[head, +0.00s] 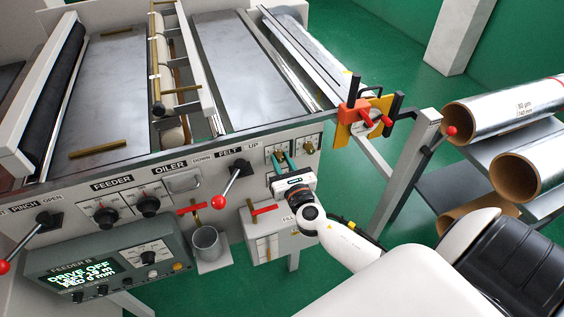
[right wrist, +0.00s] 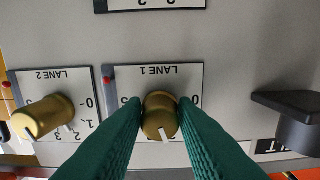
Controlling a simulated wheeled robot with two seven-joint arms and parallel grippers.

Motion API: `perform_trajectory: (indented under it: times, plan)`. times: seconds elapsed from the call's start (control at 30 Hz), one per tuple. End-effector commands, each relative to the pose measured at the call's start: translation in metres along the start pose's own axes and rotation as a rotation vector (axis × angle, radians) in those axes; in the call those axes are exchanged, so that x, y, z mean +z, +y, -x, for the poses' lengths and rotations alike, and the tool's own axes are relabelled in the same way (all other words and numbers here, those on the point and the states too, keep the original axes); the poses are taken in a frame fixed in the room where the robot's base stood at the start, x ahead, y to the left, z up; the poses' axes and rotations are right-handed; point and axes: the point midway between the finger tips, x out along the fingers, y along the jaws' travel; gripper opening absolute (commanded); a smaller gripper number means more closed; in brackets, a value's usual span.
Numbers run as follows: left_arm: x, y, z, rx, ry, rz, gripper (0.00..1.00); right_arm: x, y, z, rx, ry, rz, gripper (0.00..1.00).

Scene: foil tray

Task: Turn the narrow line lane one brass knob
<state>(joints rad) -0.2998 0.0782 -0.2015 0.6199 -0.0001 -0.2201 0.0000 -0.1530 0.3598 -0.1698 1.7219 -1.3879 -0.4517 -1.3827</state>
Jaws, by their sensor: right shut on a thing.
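The lane one brass knob (right wrist: 160,117) is round, with a white pointer line toward the bottom of the right wrist view. It sits on the white LANE 1 plate (right wrist: 185,74), which appears upside down there. My right gripper (right wrist: 160,125) has its two green fingers on either side of this knob, shut on it. In the head view the right gripper (head: 284,161) reaches the front panel right of the FELT lever, and its fingers hide the knob. The lane two brass knob (right wrist: 45,116) stands beside it, untouched. My left gripper is not in view.
The black FELT lever (head: 238,170) with its red ball stands left of my right gripper. A white box (head: 272,233) and a metal cup (head: 206,243) are below. An orange and yellow clamp (head: 355,115) is at the machine's right corner. Foil rolls (head: 510,108) lie on a rack at right.

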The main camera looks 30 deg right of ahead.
Motion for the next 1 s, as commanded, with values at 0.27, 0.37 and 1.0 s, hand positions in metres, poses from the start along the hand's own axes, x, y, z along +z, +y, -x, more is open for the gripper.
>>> perform_trajectory:
  times: [0.27,0.37,1.0]
  plan:
    - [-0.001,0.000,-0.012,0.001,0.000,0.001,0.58,0.003,0.000,0.000,0.000,0.000,-0.162,0.03]
    - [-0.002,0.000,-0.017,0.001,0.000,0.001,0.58,0.003,0.000,0.000,0.001,0.000,-0.250,0.03]
    - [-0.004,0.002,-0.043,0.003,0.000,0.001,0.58,0.002,-0.001,0.000,0.002,0.000,-0.859,0.03]
